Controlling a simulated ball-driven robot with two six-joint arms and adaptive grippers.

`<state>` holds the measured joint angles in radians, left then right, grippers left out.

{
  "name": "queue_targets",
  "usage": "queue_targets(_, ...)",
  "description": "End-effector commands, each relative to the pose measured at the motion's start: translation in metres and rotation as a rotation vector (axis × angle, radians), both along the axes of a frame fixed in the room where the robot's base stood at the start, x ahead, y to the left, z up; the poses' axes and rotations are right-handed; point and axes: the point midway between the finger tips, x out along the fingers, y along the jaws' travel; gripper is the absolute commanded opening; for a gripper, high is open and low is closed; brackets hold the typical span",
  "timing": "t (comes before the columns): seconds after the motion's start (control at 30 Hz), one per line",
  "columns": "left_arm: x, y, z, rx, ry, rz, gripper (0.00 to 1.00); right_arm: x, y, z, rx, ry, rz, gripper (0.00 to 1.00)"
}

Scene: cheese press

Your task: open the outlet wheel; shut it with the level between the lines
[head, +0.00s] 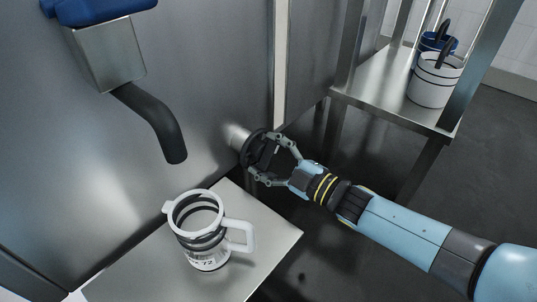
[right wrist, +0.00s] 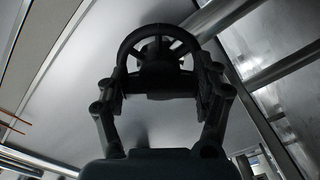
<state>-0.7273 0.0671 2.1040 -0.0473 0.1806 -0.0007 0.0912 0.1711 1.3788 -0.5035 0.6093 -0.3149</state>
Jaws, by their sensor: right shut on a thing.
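The outlet wheel (head: 256,150) is a dark handwheel on a short metal stem on the steel wall. My right gripper (head: 268,160) is shut on its rim. In the right wrist view the wheel (right wrist: 158,38) stands upright between the two fingers of my right gripper (right wrist: 160,88). A white measuring jug (head: 205,240) with dark bands and a handle stands below the dark curved spout (head: 160,120). No stream shows from the spout. The liquid level in the jug cannot be made out. My left gripper is not in view.
The jug stands on a steel shelf (head: 262,238) by the wall. A blue-topped steel box (head: 108,55) is above the spout. At the right, a steel rack (head: 385,98) holds a white bucket (head: 435,82) and a blue one (head: 437,42).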

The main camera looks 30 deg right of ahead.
Motion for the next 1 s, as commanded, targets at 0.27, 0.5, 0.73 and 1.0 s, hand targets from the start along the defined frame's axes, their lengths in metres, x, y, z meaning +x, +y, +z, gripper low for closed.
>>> queue_targets(0.27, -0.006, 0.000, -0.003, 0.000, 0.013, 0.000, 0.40, -0.001, -0.001, 0.000, -0.246, -0.084, 0.000, 0.35)
queue_targets(0.5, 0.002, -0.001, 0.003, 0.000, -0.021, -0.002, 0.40, -0.001, -0.001, 0.000, -0.433, -0.148, 0.001, 0.35)
queue_targets(0.73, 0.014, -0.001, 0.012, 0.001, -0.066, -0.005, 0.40, -0.001, -0.001, 0.000, -0.558, -0.191, 0.000, 0.35)
queue_targets(1.0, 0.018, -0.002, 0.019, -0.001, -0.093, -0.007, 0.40, -0.001, -0.001, 0.001, -0.628, -0.214, 0.001, 0.35)
